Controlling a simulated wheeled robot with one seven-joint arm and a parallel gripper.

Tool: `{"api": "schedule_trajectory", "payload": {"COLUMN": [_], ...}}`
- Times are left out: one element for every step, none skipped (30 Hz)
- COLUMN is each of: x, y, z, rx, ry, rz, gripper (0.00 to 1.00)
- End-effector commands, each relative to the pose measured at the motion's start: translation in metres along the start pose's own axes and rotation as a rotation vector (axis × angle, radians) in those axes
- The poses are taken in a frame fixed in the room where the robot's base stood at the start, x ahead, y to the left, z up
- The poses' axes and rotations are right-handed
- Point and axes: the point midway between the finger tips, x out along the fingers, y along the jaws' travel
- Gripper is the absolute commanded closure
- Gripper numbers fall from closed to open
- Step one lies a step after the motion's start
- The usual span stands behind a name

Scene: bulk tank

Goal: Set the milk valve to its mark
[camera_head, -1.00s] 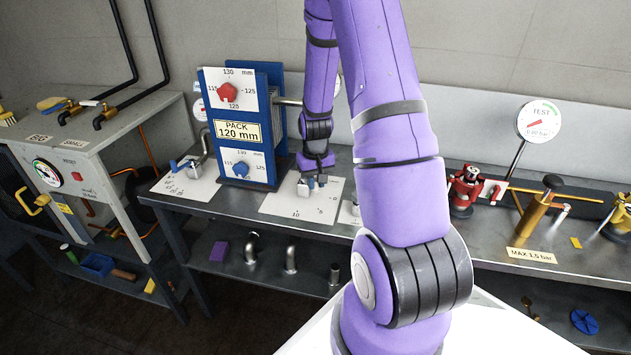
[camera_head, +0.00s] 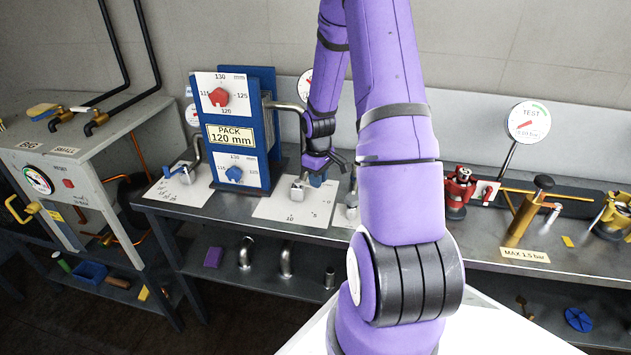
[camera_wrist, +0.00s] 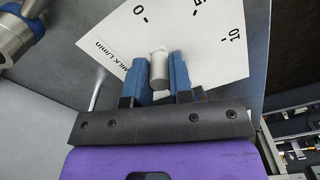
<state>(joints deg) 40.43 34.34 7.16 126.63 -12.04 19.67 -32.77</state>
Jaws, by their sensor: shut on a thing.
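The milk valve stands on a white dial plate (camera_head: 290,215) on the bench, right of the blue plate pack. In the wrist view the dial plate (camera_wrist: 215,40) reads MILK L/min, with 0, 5 and 10 around its edge. The valve's short grey handle (camera_wrist: 159,70) lies between the blue fingers of my gripper (camera_wrist: 159,76), which is shut on it. In the head view my gripper (camera_head: 312,178) is low over the plate, beside the grey valve body (camera_head: 298,189). I cannot tell which number the handle points to, and no separate mark is clear.
The blue plate pack (camera_head: 262,125), labelled PACK 120 mm, stands close left of my gripper. A second valve with a blue lever (camera_head: 181,168) is farther left. Red fitting (camera_head: 458,190), brass pump (camera_head: 530,210) and TEST gauge (camera_head: 528,122) stand right, beyond my arm.

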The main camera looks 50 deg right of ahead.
Motion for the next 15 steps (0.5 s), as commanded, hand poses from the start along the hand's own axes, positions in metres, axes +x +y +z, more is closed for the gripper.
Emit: {"api": "schedule_trajectory", "payload": {"x": [-0.0002, -0.0003, -0.0003, -0.0003, -0.0004, -0.0004, -0.0004, -0.0004, -0.0004, -0.0005, -0.0004, -0.0005, -0.0005, -0.0005, -0.0005], "y": [0.0029, 0.0041, 0.0055, 0.0064, 0.0071, 0.0080, 0.0086, 0.0092, 0.0099, 0.0104, 0.0109, 0.0114, 0.0117, 0.0120, 0.0122], "z": [-0.0008, -0.0010, -0.0013, -0.0015, -0.0018, -0.0022, -0.0025, -0.0027, -0.0030, -0.0032, -0.0033, -0.0035, -0.0036, -0.0038, -0.0039], "rx": [-0.027, -0.045, -0.065, -0.080, -0.095, -0.112, -0.124, -0.134, -0.145, -0.152, -0.159, -0.167, -0.171, -0.175, -0.179], "ry": [0.002, 0.001, 0.001, 0.001, 0.001, 0.001, 0.001, 0.001, 0.001, 0.001, 0.001, 0.001, 0.001, 0.001, 0.002], "rz": [0.001, 0.001, 0.001, 0.001, 0.001, 0.001, 0.001, 0.001, 0.001, 0.001, 0.001, 0.001, 0.002, 0.002, 0.002], "gripper": [1.00, 1.00, 1.00, 1.00, 1.00, 1.00, 1.00, 1.00, 1.00, 1.00, 1.00, 1.00, 1.00, 1.00, 1.00]}}
